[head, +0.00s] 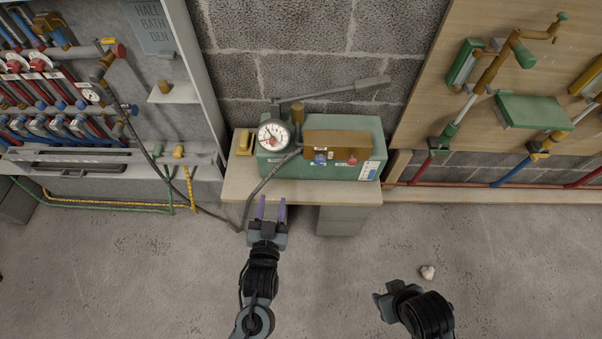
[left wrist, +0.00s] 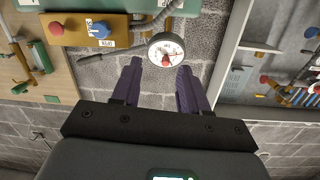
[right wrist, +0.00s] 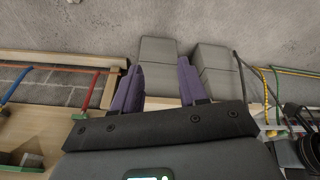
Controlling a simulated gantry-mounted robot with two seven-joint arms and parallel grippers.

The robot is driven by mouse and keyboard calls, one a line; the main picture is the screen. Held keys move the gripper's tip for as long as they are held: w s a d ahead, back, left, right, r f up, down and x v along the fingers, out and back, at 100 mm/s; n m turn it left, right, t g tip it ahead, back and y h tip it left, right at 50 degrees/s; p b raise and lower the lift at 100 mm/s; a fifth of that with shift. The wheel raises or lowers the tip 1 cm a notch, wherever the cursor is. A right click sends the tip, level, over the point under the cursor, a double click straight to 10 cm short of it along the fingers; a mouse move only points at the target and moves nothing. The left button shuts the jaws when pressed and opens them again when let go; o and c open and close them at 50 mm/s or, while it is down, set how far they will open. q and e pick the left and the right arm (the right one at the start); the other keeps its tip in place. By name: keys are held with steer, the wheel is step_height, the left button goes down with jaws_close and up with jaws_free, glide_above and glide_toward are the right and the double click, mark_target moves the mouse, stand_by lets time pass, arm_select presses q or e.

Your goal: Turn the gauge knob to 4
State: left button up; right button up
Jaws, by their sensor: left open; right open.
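The round white gauge (head: 273,135) stands at the left end of a green pump unit (head: 340,168) on a small bench. Its dial has a dark needle and a red part near the middle; the numbers are too small to read. In the left wrist view the gauge (left wrist: 166,50) lies ahead, between and beyond my fingertips. My left gripper (head: 271,204) is open and empty, in front of the bench and apart from the gauge. My right gripper (head: 384,298) is low at the right; its open purple fingers (right wrist: 160,75) show in its wrist view, holding nothing.
A brown block on the pump carries a blue knob (head: 319,158) and a red knob (head: 352,161). A grey lever (head: 335,90) rises behind. A dark hose (head: 262,183) curves in front of the bench's left side. A pipe manifold (head: 50,95) stands left, a pipe board (head: 500,60) right.

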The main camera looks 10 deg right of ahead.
arm_select(q)
step_height(320, 180, up, 3)
steer(key=w, duration=0.2)
steer(key=t, duration=0.1)
glide_toward(272, 144)
arm_select(e)
steer(key=w+a, duration=0.4)
steer(key=w, duration=0.1)
arm_select(q)
steer(key=shift+h, duration=0.3)
steer(key=b+x, duration=0.1)
steer(key=x, duration=0.1)
steer(key=b+x, duration=0.2)
steer(key=x, duration=0.1)
steer(key=b+x, duration=0.1)
steer(key=x, duration=0.1)
steer(key=shift+w+a+f, duration=0.1)
steer(key=shift+w+a, duration=0.15)
steer(key=shift+w, duration=0.1)
steer(key=shift+w+d+b, duration=0.3)
steer(key=shift+b, duration=0.15)
arm_select(e)
steer(key=f, duration=0.1)
steer(key=s+d+f, duration=0.1)
steer(key=s+f, duration=0.1)
steer(key=f, duration=0.1)
steer(key=shift+d, duration=0.35)
